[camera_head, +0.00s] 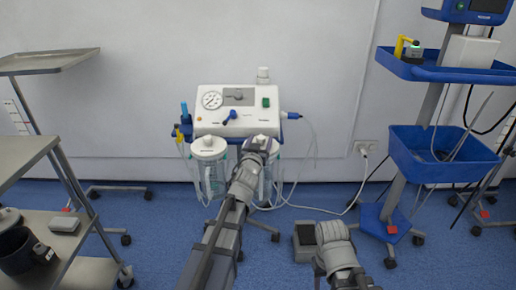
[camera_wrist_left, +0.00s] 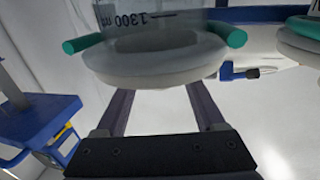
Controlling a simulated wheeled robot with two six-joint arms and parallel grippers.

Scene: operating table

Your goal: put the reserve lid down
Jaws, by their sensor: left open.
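The suction unit (camera_head: 238,112) stands against the wall with a jar on each side below it. The left jar (camera_head: 208,175) has a white lid (camera_head: 208,147). The right jar (camera_head: 266,182) is partly hidden by my left arm. My left gripper (camera_head: 258,146) is at the top of this right jar, and its jaws are open. In the left wrist view, upside down, a pale round lid (camera_wrist_left: 155,66) covers the end of a clear jar (camera_wrist_left: 150,22) marked 1300. My two fingers run towards this lid, and their tips are hidden by it. Whether they touch it I cannot tell.
A steel trolley (camera_head: 68,224) stands at the left, with a dark pot (camera_head: 22,252) on its lower shelf. A blue-shelved cart (camera_head: 440,150) stands at the right. Hoses and a cable hang beside the suction unit.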

